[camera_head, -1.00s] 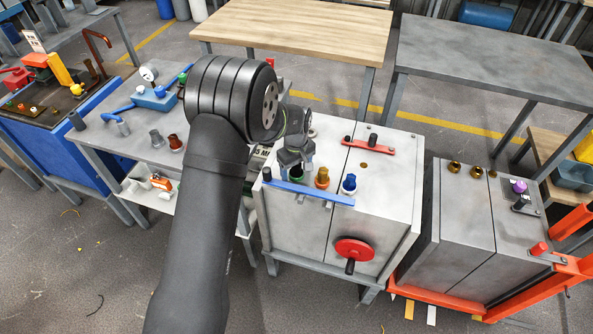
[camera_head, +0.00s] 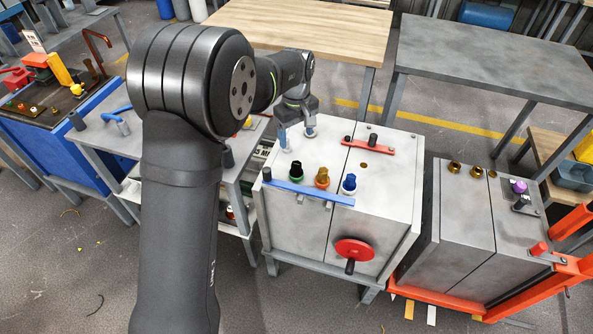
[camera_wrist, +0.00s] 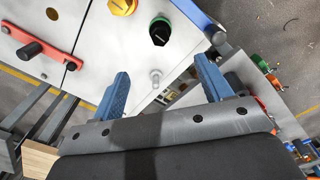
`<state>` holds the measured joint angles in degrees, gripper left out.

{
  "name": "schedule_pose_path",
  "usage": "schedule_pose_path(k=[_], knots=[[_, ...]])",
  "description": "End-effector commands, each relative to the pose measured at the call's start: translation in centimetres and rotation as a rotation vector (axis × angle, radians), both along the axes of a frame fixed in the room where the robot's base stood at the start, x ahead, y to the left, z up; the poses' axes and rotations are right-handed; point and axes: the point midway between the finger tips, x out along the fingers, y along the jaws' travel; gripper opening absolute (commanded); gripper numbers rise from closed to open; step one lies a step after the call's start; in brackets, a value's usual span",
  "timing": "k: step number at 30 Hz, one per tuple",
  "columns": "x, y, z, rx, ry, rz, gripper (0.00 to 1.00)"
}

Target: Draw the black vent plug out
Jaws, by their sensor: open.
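The black vent plug (camera_head: 296,168) stands upright in a green collar at the front left of the grey can top (camera_head: 335,135). It also shows in the wrist view (camera_wrist: 159,31), beyond my fingertips and apart from them. My gripper (camera_head: 296,138) is behind the plug, over the back left part of the can top. In the wrist view my gripper (camera_wrist: 162,72) has its two blue fingers spread wide, with nothing held. A small silver stud (camera_wrist: 155,76) shows between the fingers. In the head view part of the gripper is hidden behind my arm.
An orange plug (camera_head: 322,178) and a blue plug (camera_head: 349,183) stand right of the black one. A blue bar (camera_head: 310,194) runs along the front edge. A red bar (camera_head: 370,146) with black posts lies at the back. The can top's right side is mostly clear.

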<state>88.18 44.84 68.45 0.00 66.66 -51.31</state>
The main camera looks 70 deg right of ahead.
Motion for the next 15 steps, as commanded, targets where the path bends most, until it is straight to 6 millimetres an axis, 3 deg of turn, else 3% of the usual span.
schedule_pose_path(k=[3, 6, 12, 15], knots=[[0.0, 0.0, 1.3, -0.001, 0.001, 0.000, 0.69], [-0.3, 0.3, 2.1, -0.012, -0.014, -0.017, 0.54], [-1.7, 1.7, 3.8, -0.081, -0.095, -0.120, 0.54], [-1.9, 1.9, 3.7, -0.095, -0.113, -0.143, 0.54]])
